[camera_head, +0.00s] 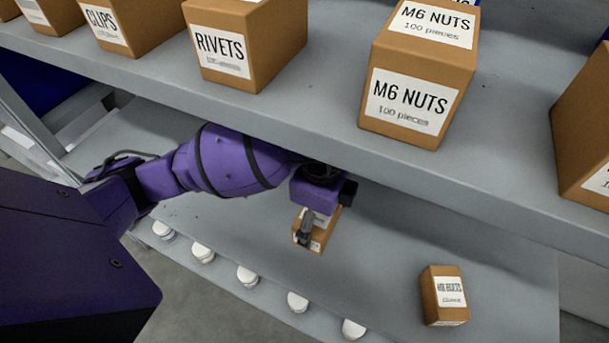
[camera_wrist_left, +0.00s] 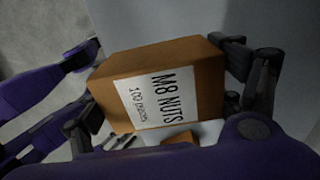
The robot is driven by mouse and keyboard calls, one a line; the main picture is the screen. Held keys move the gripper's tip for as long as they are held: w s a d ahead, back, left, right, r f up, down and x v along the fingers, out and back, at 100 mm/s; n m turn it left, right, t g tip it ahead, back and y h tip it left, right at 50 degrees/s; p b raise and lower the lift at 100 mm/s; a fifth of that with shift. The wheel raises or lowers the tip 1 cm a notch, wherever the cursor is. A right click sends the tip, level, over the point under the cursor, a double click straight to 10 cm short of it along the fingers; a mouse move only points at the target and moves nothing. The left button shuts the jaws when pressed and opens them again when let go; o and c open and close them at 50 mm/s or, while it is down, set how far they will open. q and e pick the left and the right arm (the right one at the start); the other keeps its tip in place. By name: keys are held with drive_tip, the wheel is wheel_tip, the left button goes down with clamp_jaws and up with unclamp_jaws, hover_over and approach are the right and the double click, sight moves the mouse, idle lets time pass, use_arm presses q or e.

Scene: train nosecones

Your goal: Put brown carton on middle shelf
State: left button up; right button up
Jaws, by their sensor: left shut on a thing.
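My left gripper (camera_head: 305,226) is shut on a brown carton (camera_head: 325,236), which it holds between the upper shelf and the lower shelf surface. In the head view the gripper hides part of the carton. The lower shelf (camera_head: 370,285) is grey and mostly bare. I cannot tell whether the carton touches it. My right gripper is not in view.
Another small brown carton (camera_head: 443,295) stands on the lower shelf at the right. The upper shelf (camera_head: 300,112) holds larger cartons, including rivets (camera_head: 258,35) and M6 nuts (camera_head: 418,65), and overhangs my arm. Several white round-topped items (camera_head: 298,301) line the lower shelf's front.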

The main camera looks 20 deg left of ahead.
use_arm(q)
drive_tip(key=f, duration=0.4)
drive_tip(key=shift+s+f, duration=0.3)
drive_tip(key=shift+f, duration=0.05)
wheel_tip(320, 180, down, 5)
drive_tip(key=shift+w+r+b, duration=0.1)
drive_tip(key=shift+r+b, duration=0.05)
drive_tip(key=shift+b, duration=0.3)
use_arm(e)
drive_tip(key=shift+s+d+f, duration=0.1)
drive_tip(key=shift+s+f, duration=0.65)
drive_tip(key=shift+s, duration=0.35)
use_arm(q)
drive_tip(key=shift+f, duration=0.3)
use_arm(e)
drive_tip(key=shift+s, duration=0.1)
use_arm(q)
drive_tip(key=o, duration=1.5)
drive_tip(key=shift+c, duration=0.2)
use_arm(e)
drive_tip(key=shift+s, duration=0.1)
